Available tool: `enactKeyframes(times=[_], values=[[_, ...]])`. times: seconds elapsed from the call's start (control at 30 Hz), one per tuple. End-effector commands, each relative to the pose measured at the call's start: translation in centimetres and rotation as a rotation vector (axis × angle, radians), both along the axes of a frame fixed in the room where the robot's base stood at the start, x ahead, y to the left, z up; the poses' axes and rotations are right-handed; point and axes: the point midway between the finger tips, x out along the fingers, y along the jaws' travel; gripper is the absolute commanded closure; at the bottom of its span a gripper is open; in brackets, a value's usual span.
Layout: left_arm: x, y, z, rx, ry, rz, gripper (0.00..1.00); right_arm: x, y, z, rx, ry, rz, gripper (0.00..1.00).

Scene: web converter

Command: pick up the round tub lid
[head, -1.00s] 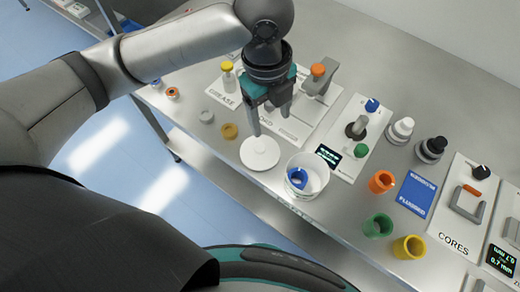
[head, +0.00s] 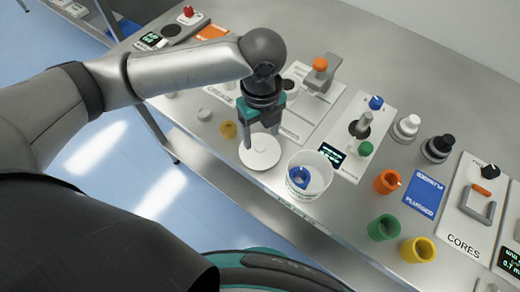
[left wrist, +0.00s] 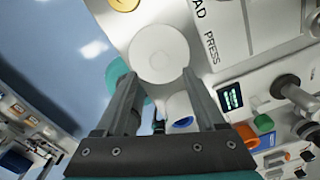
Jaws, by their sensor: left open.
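The round tub lid (head: 264,158) is a flat white disc with a small centre knob, lying on the steel table near its front edge. It also shows in the left wrist view (left wrist: 158,50), just beyond the fingertips. My left gripper (head: 260,140) is open and points down over the lid's back part, with nothing between its fingers. The head view does not show clearly whether the fingers touch the lid. In the left wrist view the open fingers (left wrist: 159,76) spread to either side of the lid's near edge. My right gripper is not in view.
A white tub (head: 322,179) with a blue ring (head: 298,177) inside stands right of the lid. A yellow ring (head: 228,130) lies to its left. Orange (head: 387,182), green (head: 382,228) and yellow (head: 418,250) cores stand further right. A panel with knobs is behind.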

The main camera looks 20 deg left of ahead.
Motion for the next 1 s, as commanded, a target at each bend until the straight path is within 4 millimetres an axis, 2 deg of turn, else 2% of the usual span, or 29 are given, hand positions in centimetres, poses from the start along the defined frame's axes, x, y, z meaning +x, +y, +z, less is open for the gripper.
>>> enactKeyframes(times=[0.3, 0.57, 1.0], values=[[0.1, 0.4, -4.6, 0.002, 0.002, 0.000, 0.28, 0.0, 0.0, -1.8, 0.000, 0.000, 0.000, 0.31], [0.2, 0.4, -4.8, 0.001, 0.000, 0.000, 0.28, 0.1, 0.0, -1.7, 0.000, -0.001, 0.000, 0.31], [0.2, 0.4, -4.8, 0.001, 0.000, 0.000, 0.78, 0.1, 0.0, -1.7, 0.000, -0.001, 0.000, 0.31]])
